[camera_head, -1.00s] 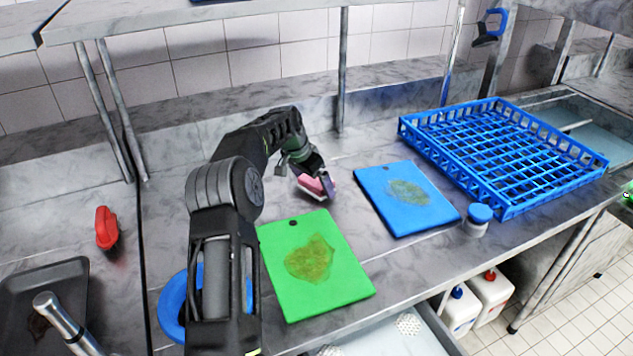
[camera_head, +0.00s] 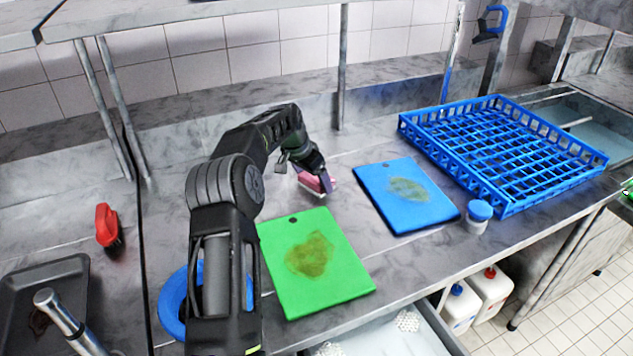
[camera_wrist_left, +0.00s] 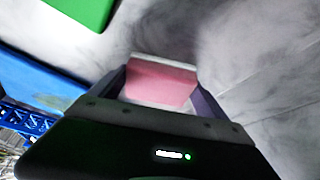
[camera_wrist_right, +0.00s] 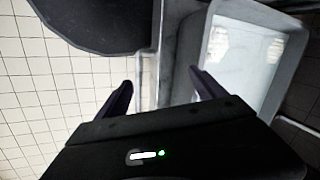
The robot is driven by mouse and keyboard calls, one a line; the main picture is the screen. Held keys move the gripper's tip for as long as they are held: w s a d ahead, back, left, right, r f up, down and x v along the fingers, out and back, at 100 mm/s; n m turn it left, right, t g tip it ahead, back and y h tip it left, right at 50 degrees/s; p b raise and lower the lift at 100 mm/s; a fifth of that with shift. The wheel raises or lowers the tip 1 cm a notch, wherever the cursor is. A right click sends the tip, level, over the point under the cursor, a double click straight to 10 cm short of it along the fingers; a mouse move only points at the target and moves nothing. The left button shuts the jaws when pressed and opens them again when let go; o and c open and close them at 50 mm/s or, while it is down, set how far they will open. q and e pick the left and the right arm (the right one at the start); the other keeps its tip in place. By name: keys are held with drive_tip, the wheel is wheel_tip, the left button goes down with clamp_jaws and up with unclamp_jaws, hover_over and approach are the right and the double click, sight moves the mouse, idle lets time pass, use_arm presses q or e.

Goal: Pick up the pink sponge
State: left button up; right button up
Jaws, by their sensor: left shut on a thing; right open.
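The pink sponge (camera_head: 314,182) is at the middle of the steel counter, behind the green board. It also shows in the left wrist view (camera_wrist_left: 162,82), pink with a pale edge, between the two fingers. My left gripper (camera_head: 322,180) is shut on the sponge, with a finger on each side. I cannot tell for certain whether the sponge touches the counter. My right gripper (camera_wrist_right: 160,88) shows in the right wrist view, open and empty, away from the sponge.
A stained green board (camera_head: 343,274) and a stained blue board (camera_head: 370,184) lie in front and to the right. A blue rack (camera_head: 502,206) and a blue-lidded jar (camera_head: 477,222) stand farther right. A red brush (camera_head: 106,225) and a dark tray (camera_head: 70,275) are at left.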

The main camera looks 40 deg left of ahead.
sight(314, 178)
use_arm(q)
drive_tip(key=c, duration=0.4)
drive_tip(key=shift+c, duration=0.2)
wheel_tip(314, 178, up, 10)
drive_tip(key=shift+b, duration=0.4)
